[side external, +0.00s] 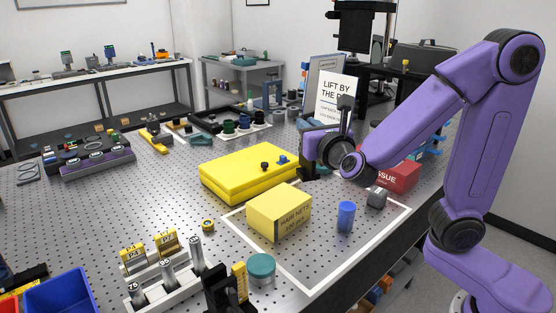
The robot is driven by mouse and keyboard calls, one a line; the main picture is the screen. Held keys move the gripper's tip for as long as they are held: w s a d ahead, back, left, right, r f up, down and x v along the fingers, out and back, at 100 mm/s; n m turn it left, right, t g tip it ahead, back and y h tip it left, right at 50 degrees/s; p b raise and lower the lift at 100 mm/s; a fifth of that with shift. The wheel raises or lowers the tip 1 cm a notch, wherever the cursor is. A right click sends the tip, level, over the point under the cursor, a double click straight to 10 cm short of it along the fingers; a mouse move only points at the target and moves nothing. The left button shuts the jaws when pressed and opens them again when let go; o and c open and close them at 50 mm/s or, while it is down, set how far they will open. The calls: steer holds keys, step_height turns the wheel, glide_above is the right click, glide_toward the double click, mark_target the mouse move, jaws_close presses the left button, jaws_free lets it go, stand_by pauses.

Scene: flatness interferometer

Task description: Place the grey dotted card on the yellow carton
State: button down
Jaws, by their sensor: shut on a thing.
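The yellow carton (278,213), lettered as hair nets, stands on the perforated metal table inside a white outlined area. My gripper (309,173) is behind and slightly right of the carton, beside the right end of the flat yellow case. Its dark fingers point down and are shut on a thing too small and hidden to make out. I cannot pick out the grey dotted card anywhere; if it is between the fingers, the view does not show it clearly. The carton's top is bare.
A blue cylinder (346,217), a small grey block (377,197) and a red tissue box (397,176) stand right of the carton. The flat yellow case (235,176) lies behind it. A teal round (261,268) and a rack of labelled cylinders (165,282) are in front.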

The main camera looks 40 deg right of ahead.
steer(key=shift+w+a+f, duration=0.1)
steer(key=shift+w+f, duration=0.1)
steer(key=shift+w, duration=0.3)
steer(key=shift+w+f, duration=0.2)
steer(key=shift+w, duration=0.3)
steer(key=w+f, duration=0.7)
steer(key=f, duration=0.3)
steer(key=shift+w+a, duration=0.15)
steer(key=shift+a, duration=0.1)
steer(key=shift+f, duration=0.15)
steer(key=c, duration=1.1)
jaws_free()
steer(key=v, duration=1.2)
